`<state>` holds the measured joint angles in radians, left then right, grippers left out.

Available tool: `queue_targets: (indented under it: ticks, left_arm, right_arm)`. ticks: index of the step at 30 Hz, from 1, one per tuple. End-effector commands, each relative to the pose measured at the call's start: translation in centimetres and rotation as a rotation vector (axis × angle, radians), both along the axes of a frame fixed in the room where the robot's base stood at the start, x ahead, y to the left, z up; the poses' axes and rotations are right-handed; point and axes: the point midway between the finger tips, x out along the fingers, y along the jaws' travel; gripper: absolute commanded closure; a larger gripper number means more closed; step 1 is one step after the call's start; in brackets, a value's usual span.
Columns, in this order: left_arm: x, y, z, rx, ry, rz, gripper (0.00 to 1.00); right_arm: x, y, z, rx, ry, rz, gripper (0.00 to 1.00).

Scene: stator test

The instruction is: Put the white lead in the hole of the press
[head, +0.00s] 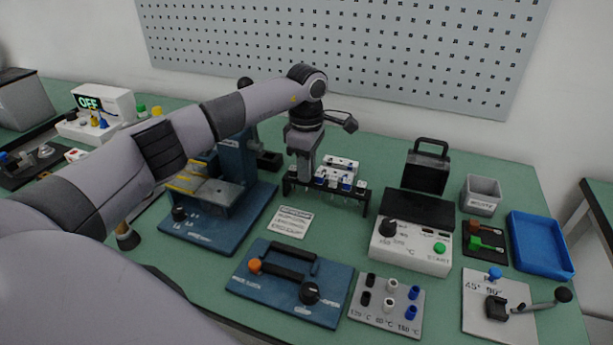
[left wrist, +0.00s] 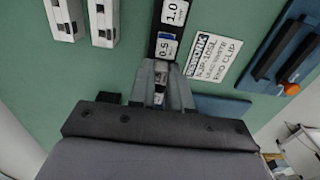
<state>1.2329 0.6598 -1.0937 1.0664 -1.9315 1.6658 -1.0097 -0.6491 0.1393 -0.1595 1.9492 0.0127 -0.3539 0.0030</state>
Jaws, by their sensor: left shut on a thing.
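My left gripper (head: 300,182) points down at the left end of a black rack (head: 345,192) with small labels. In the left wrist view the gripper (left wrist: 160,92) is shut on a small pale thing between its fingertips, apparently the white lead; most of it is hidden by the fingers. The rack (left wrist: 168,20) with its 0.5 and 1.0 labels lies just beyond the fingertips. A blue machine with an upright column (head: 238,162) and a wide base, seemingly the press, stands left of the gripper, partly behind my arm. Its hole cannot be made out. My right gripper is out of view.
A printed card (head: 293,222) lies in front of the rack. A blue plate with black handles (head: 290,283), a block with coloured pieces (head: 387,305) and a white heater box (head: 410,246) stand nearer. A blue tray (head: 541,246) is at the right. A pegboard wall closes the back.

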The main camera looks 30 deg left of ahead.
Motion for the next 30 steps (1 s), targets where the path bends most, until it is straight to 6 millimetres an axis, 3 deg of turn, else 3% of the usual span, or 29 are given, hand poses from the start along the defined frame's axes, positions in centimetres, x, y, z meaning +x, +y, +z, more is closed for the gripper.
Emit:
queue_targets:
  ticks: [30]
  left_arm:
    - [0.0, 0.0, 5.8, 0.000, 0.000, 0.000, 1.00]
  right_arm:
    - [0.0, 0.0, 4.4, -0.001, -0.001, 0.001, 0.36]
